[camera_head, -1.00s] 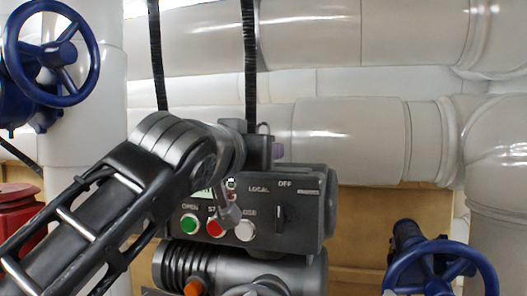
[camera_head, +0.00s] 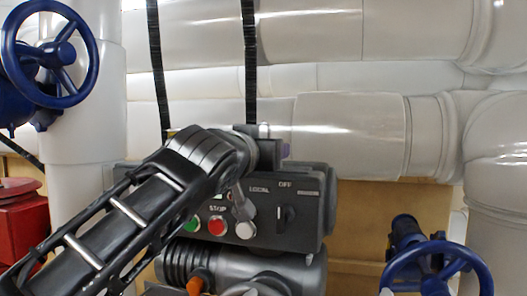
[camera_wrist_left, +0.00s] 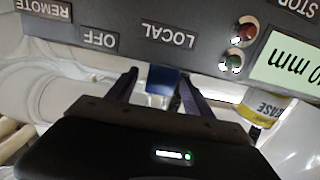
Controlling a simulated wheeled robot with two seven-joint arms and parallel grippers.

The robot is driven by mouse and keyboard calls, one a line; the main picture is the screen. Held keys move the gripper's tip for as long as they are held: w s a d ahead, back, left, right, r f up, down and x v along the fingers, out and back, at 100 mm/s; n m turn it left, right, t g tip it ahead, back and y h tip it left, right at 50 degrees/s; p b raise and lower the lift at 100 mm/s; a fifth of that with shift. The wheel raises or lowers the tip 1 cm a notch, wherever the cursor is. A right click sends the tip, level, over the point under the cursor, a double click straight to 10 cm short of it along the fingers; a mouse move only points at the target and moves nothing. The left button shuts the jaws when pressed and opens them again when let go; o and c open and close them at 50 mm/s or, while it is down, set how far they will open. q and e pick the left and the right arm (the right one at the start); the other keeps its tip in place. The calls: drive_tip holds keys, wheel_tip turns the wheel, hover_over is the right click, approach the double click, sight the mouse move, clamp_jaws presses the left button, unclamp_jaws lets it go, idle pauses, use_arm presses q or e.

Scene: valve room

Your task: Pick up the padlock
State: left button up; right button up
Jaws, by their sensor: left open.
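A small blue block with a pale, shiny part (camera_wrist_left: 163,80) shows between my left fingers in the left wrist view. It looks like the padlock, but its shape is partly hidden. My left gripper (camera_wrist_left: 158,76) is open, with one finger on each side of it; I cannot tell whether they touch it. In the head view my left gripper (camera_head: 274,151) is above the top of the grey control box, largely hidden by my own wrist. The padlock cannot be made out there. My right gripper is not in view.
The control box (camera_head: 312,205) has buttons and a selector. A yellow-labelled tin (camera_wrist_left: 265,105) stands beside the gripper in the wrist view. Blue handwheels (camera_head: 440,270) are at lower right and upper left (camera_head: 50,50). Large pale pipes (camera_head: 345,130) run behind.

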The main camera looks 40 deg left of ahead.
use_arm(q)
drive_tip(key=shift+c, duration=0.4)
clamp_jaws()
idle(0.4)
